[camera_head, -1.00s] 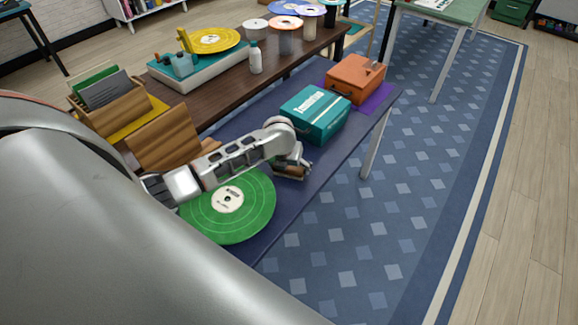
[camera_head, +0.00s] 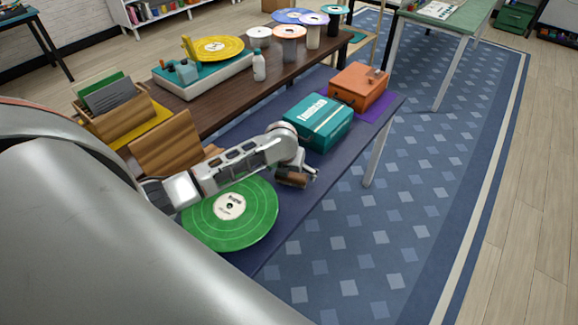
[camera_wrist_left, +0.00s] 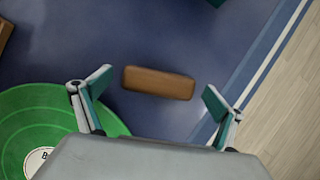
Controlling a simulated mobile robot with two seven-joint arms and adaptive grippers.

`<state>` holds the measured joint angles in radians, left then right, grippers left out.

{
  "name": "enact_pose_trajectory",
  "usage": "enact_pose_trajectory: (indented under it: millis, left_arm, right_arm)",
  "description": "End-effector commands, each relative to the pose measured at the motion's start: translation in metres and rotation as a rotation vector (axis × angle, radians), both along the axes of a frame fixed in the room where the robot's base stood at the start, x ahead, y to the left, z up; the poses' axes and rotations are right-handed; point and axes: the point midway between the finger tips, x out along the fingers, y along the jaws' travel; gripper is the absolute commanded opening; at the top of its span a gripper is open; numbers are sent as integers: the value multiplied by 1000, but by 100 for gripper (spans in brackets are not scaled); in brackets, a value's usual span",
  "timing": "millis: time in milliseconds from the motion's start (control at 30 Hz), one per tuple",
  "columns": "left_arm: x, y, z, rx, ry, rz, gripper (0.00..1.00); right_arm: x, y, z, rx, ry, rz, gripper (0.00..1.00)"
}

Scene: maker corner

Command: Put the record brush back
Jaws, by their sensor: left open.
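The record brush (camera_head: 291,179), a small brown wooden block, lies on the blue-topped table, to the right of a green record (camera_head: 250,220). My left gripper (camera_head: 303,167) is just above it, pointing down, and hides part of it. In the left wrist view the brush (camera_wrist_left: 158,83) lies crosswise between the two spread fingers of the gripper (camera_wrist_left: 158,92), with a gap on each side. The gripper is open and holds nothing. My right gripper is not in view.
A teal box (camera_head: 318,121) and an orange box (camera_head: 358,86) stand farther along the table. A wooden stand (camera_head: 166,147) is behind the arm. A turntable (camera_head: 202,74), bottle and spools stand on the brown table. The table's front edge is close to the brush.

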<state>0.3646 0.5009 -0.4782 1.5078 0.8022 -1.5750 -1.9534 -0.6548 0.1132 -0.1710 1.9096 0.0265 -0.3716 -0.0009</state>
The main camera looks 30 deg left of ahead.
Motion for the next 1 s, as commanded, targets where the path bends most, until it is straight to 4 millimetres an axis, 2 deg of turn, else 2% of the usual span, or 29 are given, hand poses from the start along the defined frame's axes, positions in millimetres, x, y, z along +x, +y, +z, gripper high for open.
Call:
enact_pose_trajectory:
  millis: [300,500,700,1000]
  left_arm:
    - [-23,-7,59,3,-3,-4,96]
    - [-34,-11,86,0,-2,-2,96]
    - [-39,-12,96,2,1,-1,96]
    - [-39,-13,97,0,0,-1,96]
  right_arm:
    - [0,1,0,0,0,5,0]
    - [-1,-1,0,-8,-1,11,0]
    - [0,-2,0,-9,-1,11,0]
    - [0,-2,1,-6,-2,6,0]
